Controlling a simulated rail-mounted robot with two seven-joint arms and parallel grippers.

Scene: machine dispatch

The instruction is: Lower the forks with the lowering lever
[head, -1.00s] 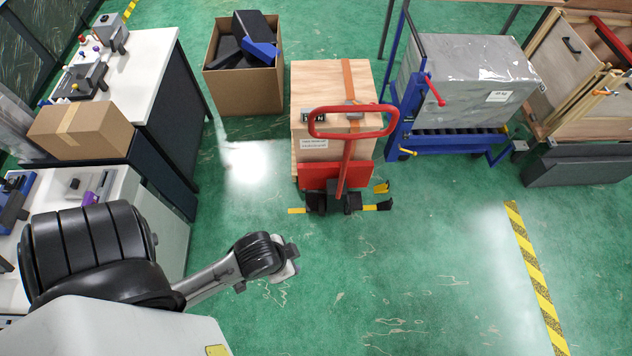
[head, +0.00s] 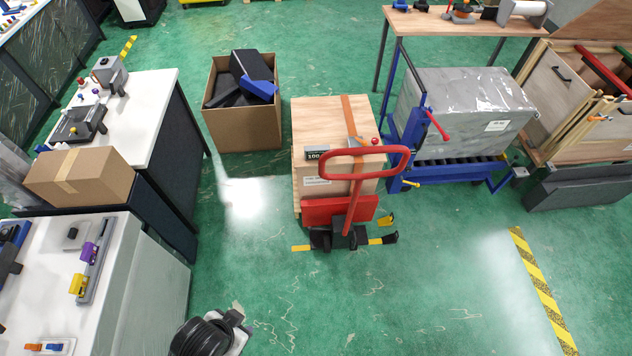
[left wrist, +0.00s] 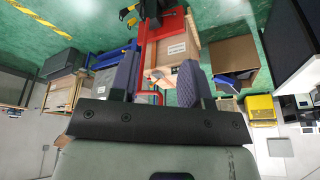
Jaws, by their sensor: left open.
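A pallet truck with a red loop handle (head: 408,160) stands mid-floor, handle toward me. Its red body (head: 322,211) has a dark base with yellow-black ends and a yellow pedal (head: 386,220) at its right. A small red knob (head: 376,141) shows by the handle; I cannot tell which part is the lowering lever. A wooden crate (head: 310,119) with an orange strap sits on the truck and hides the forks. My left gripper (head: 240,322) is at the bottom edge, apart from the truck. In the left wrist view my left gripper (left wrist: 160,85) is open, fingers spread, the truck beyond.
A cardboard box of dark items (head: 242,127) stands left of the crate. A blue roller cart (head: 452,149) with a wrapped grey load is close at the right. Benches (head: 152,102) line the left. The floor in front of the truck is clear, with a striped line (head: 541,285) at right.

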